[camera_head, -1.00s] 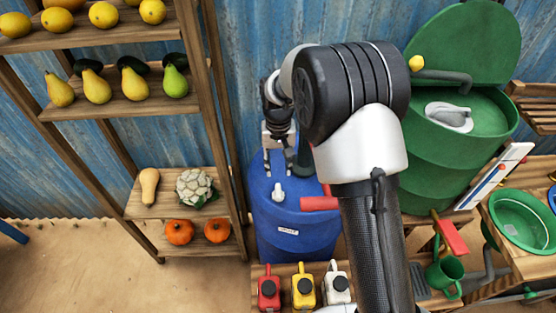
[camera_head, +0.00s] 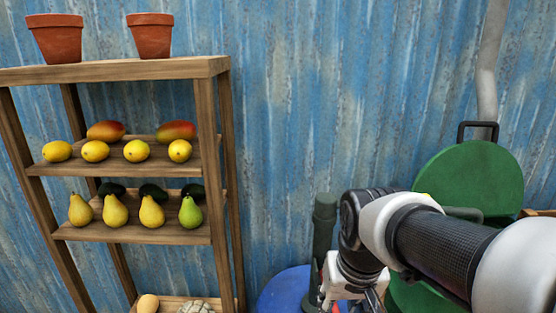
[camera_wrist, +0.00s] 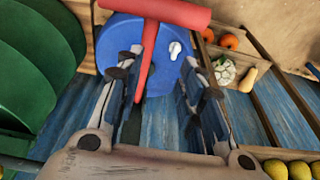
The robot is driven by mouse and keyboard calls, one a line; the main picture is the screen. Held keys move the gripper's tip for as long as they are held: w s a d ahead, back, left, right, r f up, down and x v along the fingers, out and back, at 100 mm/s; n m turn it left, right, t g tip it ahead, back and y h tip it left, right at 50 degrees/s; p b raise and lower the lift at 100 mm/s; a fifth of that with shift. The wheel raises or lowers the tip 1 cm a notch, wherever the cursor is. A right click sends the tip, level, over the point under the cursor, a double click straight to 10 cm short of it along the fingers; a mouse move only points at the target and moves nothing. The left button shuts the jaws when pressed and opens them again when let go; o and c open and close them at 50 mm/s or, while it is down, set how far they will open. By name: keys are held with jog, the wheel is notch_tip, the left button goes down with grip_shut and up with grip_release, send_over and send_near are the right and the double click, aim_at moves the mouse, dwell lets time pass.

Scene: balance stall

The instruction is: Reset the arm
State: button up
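My gripper (camera_wrist: 161,58) is open in the wrist view, its two dark fingers apart with nothing held between them. Beyond the fingers is the blue barrel (camera_wrist: 112,40) with a small white fitting on top. A red T-shaped bar (camera_wrist: 150,45) crosses in front of the barrel; I cannot tell whether a finger touches it. In the head view my arm comes in from the right and bends down at the wrist. My fingers are mostly cut off by the lower edge there, beside the blue barrel (camera_head: 283,290).
A wooden shelf (camera_head: 130,68) on the left holds terracotta pots (camera_head: 55,38), lemons, mangoes and pears. A green barrel (camera_head: 410,295) with its round lid (camera_head: 470,180) raised stands behind my arm at right. A blue corrugated wall closes the back; the space before its upper middle is clear.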

jog(key=s+d+t, duration=0.1)
jog(key=s+d, duration=0.2)
jog(key=s, duration=1.1)
jog(key=shift+s+r+t, duration=0.15)
jog(key=shift+s+t, duration=0.1)
jog(key=shift+t, duration=0.15)
